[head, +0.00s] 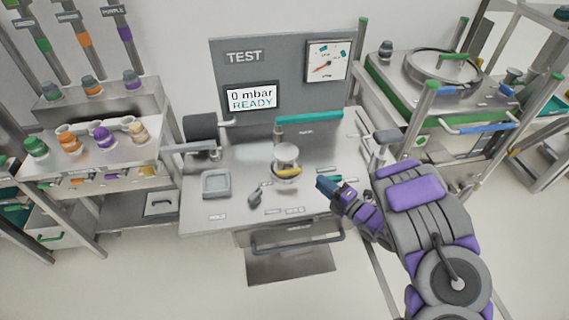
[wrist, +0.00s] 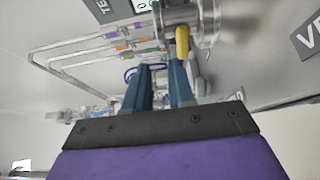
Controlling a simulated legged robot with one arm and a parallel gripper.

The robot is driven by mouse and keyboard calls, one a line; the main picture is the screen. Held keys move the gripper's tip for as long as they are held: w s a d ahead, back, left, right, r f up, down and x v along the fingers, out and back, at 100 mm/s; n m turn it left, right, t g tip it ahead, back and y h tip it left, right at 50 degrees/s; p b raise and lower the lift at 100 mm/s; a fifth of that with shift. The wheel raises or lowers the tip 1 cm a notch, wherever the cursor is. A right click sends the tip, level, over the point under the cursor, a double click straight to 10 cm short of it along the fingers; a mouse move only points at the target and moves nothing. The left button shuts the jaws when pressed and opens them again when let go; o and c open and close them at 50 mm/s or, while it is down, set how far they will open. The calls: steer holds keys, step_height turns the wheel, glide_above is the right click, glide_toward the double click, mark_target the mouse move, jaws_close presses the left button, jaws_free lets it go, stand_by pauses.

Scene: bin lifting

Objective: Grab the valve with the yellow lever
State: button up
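The valve (head: 286,156), silver and round, stands on the test bench with its yellow lever (head: 289,172) on the front side. In the wrist view the metal valve body (wrist: 190,16) is at the top, cut off by the frame edge, and the yellow lever (wrist: 182,42) hangs just beyond the right fingertip. My gripper (head: 324,185) is to the right of the valve and slightly nearer. In the wrist view my gripper (wrist: 160,66) has its two blue fingers apart, with nothing held between them. I cannot tell whether a finger touches the lever.
The test bench (head: 215,218) has a grey tray (head: 216,183) at left and a dark handle-like part (head: 255,197) in front of the valve. A green-topped bar (head: 309,118) stands behind. A shelf with coloured flasks (head: 103,135) is at left, a round-lidded machine (head: 440,67) at right.

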mark_target(295, 170)
steer(key=b+x, duration=0.1)
steer(key=x, duration=0.9)
steer(key=shift+s+a+f, duration=0.1)
steer(key=shift+f, duration=0.05)
steer(key=shift+w+a, duration=0.65)
steer(key=shift+w, duration=0.3)
steer(key=shift+a, duration=0.4)
steer(key=shift+c, duration=0.6)
jaws_close()
steer(key=shift+s+f, duration=0.1)
